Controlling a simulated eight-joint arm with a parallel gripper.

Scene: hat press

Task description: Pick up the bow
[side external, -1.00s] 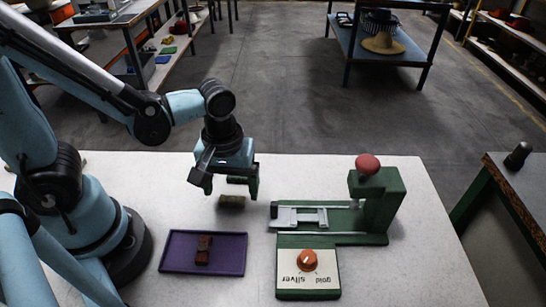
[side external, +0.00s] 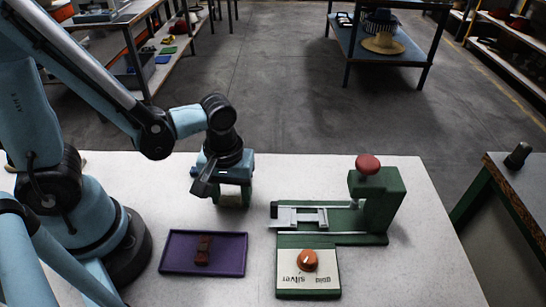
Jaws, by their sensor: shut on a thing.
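My gripper (side external: 229,199) is low over the white table, left of the green press. Its jaws are shut around a small olive-tan piece (side external: 231,203), which shows between the fingertips at about table height. I cannot tell whether this piece touches the table, and its shape is too small to make out. A small red-brown piece, bow-like in outline (side external: 203,250), lies on the purple tray (side external: 237,264), nearer the camera and apart from my gripper. I cannot tell for sure which of the two pieces is the bow.
The green press (side external: 377,205) with a red knob (side external: 367,164) stands to the right. Its front panel has an orange dial (side external: 307,260) and the words gold and silver. The table (side external: 430,270) is clear at the right. A shelf (side external: 385,50) stands far behind.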

